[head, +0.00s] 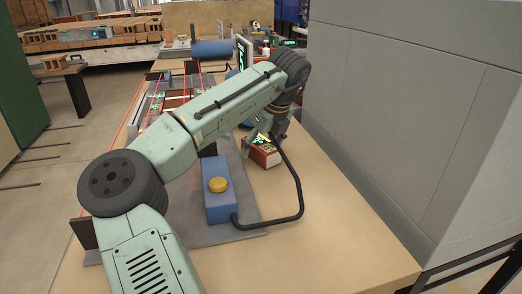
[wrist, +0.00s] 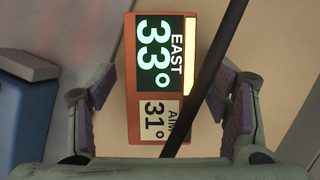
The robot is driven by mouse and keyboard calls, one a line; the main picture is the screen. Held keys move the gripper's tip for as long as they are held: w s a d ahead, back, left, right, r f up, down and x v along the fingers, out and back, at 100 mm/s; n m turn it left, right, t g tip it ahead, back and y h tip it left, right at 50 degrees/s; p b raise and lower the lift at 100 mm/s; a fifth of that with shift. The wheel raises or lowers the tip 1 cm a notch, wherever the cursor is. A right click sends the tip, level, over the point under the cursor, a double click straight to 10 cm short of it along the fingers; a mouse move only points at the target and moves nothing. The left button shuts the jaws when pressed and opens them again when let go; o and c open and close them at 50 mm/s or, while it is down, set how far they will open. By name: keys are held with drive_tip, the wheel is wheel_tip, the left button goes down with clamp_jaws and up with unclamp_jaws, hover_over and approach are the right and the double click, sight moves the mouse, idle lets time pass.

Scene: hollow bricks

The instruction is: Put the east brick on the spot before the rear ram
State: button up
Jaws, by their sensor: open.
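The east brick (wrist: 153,62) is red-brown. Its top carries a lit display reading EAST 33° and a label reading AIM 31°. In the head view the brick (head: 262,153) rests on the tan tabletop, just right of the grey plate. My gripper (wrist: 160,80) is open, with one purple-padded finger on each side of the brick and visible gaps to both. In the head view my gripper (head: 258,136) is over the brick, partly hidden by my arm. I cannot tell which thing is the rear ram; a blue cylinder (head: 211,49) shows at the back.
A blue box with a yellow button (head: 217,185) stands on the grey plate (head: 248,205) left of the brick. Red lines cross a dark bed (head: 152,100) behind my arm. A grey cabinet (head: 400,110) walls the right side. The front right tabletop (head: 340,245) is clear.

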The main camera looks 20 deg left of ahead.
drive_tip(key=shift+f+p, duration=0.2)
drive_tip(key=shift+p, duration=0.15)
idle(0.3)
drive_tip(key=shift+c, duration=0.6)
clamp_jaws()
